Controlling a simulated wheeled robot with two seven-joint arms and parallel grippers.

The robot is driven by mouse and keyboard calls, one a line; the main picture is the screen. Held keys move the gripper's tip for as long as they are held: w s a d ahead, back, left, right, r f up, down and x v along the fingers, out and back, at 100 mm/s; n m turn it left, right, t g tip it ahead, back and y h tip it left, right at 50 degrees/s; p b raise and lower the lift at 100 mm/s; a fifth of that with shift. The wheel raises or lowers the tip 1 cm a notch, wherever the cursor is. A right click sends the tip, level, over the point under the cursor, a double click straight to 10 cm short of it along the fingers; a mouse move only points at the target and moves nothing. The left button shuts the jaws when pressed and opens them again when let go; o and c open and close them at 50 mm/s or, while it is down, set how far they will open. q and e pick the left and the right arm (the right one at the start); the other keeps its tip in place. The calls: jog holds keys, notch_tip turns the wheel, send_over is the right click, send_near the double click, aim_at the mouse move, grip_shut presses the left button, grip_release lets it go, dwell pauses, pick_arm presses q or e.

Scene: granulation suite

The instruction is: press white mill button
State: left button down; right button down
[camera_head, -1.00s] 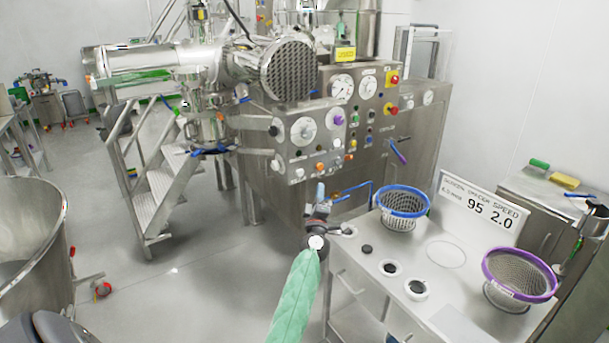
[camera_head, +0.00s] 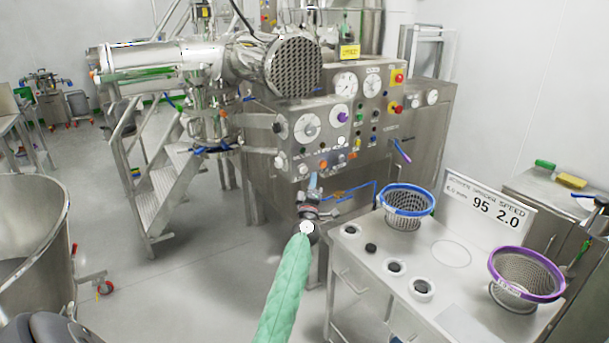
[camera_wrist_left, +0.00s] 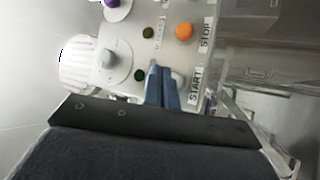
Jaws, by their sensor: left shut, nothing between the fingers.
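The steel mill control panel (camera_head: 290,158) carries dials, knobs and coloured buttons. A white button (camera_head: 303,169) sits on its lower row, left of an orange button (camera_head: 323,163). In the left wrist view, a pale button (camera_wrist_left: 178,79) shows partly behind my fingers, beside the START label (camera_wrist_left: 196,84). An orange button (camera_wrist_left: 184,31) sits by the STOP label (camera_wrist_left: 206,38). My left gripper (camera_head: 314,180) is shut and empty, its blue fingertips (camera_wrist_left: 161,72) close in front of the START button. I cannot tell whether they touch it.
A bench (camera_head: 365,268) with a blue-rimmed basket (camera_head: 407,204) and a purple-rimmed basket (camera_head: 525,273) stands right of my left arm. Steel steps (camera_head: 168,190) and a large steel vessel (camera_head: 30,245) stand to the left. Grey floor between is clear.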

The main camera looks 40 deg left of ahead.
aim_at(304, 170)
pick_arm(q)
jog(key=shift+w+a, duration=0.25)
jog(key=shift+a, duration=0.3)
jog(key=shift+w+a, duration=0.25)
jog(key=shift+a, duration=0.3)
pick_arm(e)
jog(key=shift+w+a+r, duration=0.1)
jog(key=shift+w+r, duration=0.1)
jog(key=shift+r, duration=0.35)
pick_arm(q)
jog(key=shift+a, duration=0.15)
dwell(0.7)
jog(key=shift+w+a, duration=0.15)
jog(key=shift+a, duration=0.1)
